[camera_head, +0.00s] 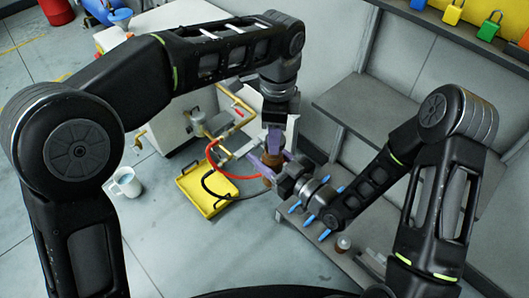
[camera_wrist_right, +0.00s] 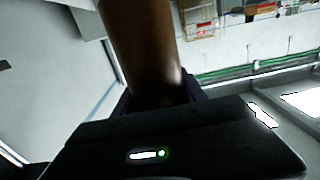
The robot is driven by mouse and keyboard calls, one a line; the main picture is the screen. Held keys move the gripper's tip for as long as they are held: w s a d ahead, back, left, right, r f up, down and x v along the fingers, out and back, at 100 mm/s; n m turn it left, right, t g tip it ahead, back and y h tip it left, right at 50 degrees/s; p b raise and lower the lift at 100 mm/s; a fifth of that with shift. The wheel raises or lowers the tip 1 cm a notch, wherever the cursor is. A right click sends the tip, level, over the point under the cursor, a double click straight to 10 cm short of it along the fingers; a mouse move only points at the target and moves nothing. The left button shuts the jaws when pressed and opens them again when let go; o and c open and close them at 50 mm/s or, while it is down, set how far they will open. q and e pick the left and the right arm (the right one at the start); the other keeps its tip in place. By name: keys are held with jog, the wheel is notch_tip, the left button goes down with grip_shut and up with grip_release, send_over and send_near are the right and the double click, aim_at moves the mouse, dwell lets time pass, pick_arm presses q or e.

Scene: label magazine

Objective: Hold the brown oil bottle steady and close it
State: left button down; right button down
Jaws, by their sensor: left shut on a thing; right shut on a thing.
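The brown oil bottle (camera_head: 267,181) is upright, low in the middle of the head view, largely covered by my grippers. My right gripper (camera_head: 271,163) comes in from the right and is shut around the bottle's body. In the right wrist view the brown bottle (camera_wrist_right: 143,45) rises from between the dark fingers (camera_wrist_right: 160,98). My left gripper (camera_head: 273,142) points down from above, its purple fingers shut right over the bottle's top. What they grip is hidden between them; it appears to be the cap. Whether the cap sits on the neck cannot be seen.
A yellow tray (camera_head: 190,187) lies left of the bottle, with a red hose (camera_head: 222,172) curving beside it. A white mug (camera_head: 125,183) stands on the floor further left. Grey shelving (camera_head: 375,112) stands at the right, and a small jar (camera_head: 343,243) is below my right arm.

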aim_at(275, 162)
pick_arm(q)
jog(key=shift+w+a+r, duration=0.1)
jog(key=shift+w+r, duration=0.75)
jog(key=shift+w, duration=0.15)
jog(key=shift+m, duration=0.3)
jog(key=shift+f, duration=1.95)
jog(key=shift+f, duration=0.15)
jog(key=shift+f, duration=0.8)
jog(key=shift+f, duration=0.55)
